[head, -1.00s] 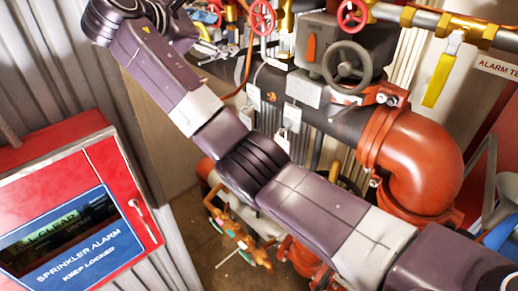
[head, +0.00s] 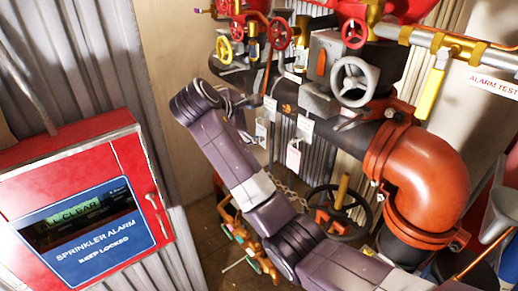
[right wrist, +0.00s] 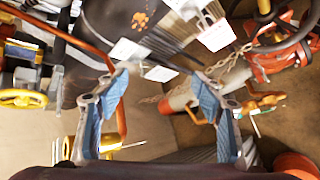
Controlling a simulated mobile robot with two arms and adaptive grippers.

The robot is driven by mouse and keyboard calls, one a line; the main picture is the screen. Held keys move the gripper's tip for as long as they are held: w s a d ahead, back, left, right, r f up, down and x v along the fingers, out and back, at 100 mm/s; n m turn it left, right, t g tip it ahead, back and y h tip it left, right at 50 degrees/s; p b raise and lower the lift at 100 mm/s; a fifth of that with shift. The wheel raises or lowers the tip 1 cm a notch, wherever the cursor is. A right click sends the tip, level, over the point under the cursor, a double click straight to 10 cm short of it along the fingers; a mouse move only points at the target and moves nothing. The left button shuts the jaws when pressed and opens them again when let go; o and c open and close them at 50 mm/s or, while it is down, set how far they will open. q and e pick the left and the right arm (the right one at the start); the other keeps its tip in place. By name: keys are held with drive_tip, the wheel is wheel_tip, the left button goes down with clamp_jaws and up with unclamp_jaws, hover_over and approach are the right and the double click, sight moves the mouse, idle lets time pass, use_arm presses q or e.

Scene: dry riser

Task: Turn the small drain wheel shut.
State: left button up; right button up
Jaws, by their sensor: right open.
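Several handwheels show, and I cannot tell which one is the drain wheel. Small yellow wheels (head: 224,50) and a small red wheel (head: 279,35) sit on the valves at the top; a yellow wheel (right wrist: 24,98) also shows at the left of the right wrist view. Another red wheel (head: 355,33) is further right. My right gripper (head: 243,98) is below the yellow wheels, small and partly hidden by its own wrist. In the right wrist view its blue-padded fingers (right wrist: 160,88) are wide apart with nothing between them. My left gripper is out of view.
A grey wheel (head: 354,81) and a larger black wheel (head: 340,212) stand near the orange pipe elbow (head: 422,175). White tags (head: 294,155) hang under the dark pipe. A red alarm cabinet (head: 128,165) is at left. Open floor shows beneath.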

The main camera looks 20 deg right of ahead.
wheel_tip(320, 180, down, 7)
drive_tip(key=s+m+y, duration=0.1)
drive_tip(key=s, duration=0.1)
drive_tip(key=shift+d+f+g, duration=0.15)
drive_tip(key=shift+d+g, duration=0.05)
drive_tip(key=shift+g, duration=0.1)
drive_tip(key=shift+s, duration=0.1)
